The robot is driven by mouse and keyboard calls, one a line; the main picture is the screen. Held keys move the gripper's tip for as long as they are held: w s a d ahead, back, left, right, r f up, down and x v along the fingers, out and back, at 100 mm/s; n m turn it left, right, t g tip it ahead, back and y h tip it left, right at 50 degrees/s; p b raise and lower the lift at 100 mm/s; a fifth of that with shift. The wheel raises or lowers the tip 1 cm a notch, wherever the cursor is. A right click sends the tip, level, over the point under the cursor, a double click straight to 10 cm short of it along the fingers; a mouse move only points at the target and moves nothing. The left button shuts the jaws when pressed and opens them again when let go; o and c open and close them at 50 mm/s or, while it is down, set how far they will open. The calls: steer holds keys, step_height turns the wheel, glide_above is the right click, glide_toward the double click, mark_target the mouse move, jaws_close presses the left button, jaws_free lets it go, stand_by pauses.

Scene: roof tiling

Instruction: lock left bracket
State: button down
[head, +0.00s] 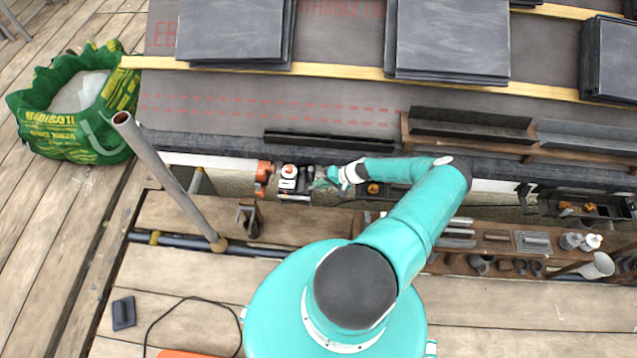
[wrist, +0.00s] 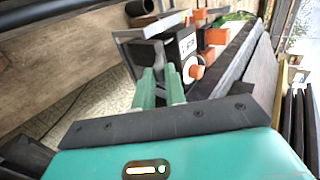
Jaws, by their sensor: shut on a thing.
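The left bracket unit (head: 288,185) is a dark and white block with an orange-capped white knob, at the roof's lower edge left of my arm. In the wrist view the unit (wrist: 184,47) has a dark face, a white round dial with an orange centre (wrist: 197,71) and a grey metal plate (wrist: 142,36). My gripper (head: 321,183) reaches it from the right. Its green fingers (wrist: 160,82) are close together against the unit's near side, shut on a part of it. The gripped part is mostly hidden by the fingers.
Orange clamps (head: 263,176) sit just left of the unit. A grey pole (head: 170,182) leans on the left. A green bag (head: 75,105) stands on the deck. Slate stacks (head: 236,30) lie on the roof above. A tool shelf (head: 497,241) is on the right.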

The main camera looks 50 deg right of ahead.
steer(key=shift+s+d+f+t+y, duration=0.25)
steer(key=shift+f+t+y, duration=0.4)
steer(key=shift+t+y, duration=0.25)
steer(key=shift+s+d+f+t+y, duration=0.1)
steer(key=shift+s+f+t+y, duration=0.1)
steer(key=shift+f+t+y, duration=0.65)
steer(key=shift+r+t, duration=0.2)
steer(key=shift+t, duration=0.05)
steer(key=c, duration=1.4)
jaws_free()
steer(key=shift+c, duration=0.2)
steer(key=shift+r, duration=0.15)
steer(key=s+a+r, duration=0.9)
steer(key=s+r, duration=0.1)
steer(key=r, duration=0.2)
steer(key=shift+s+r, duration=0.35)
steer(key=shift+a, duration=0.1)
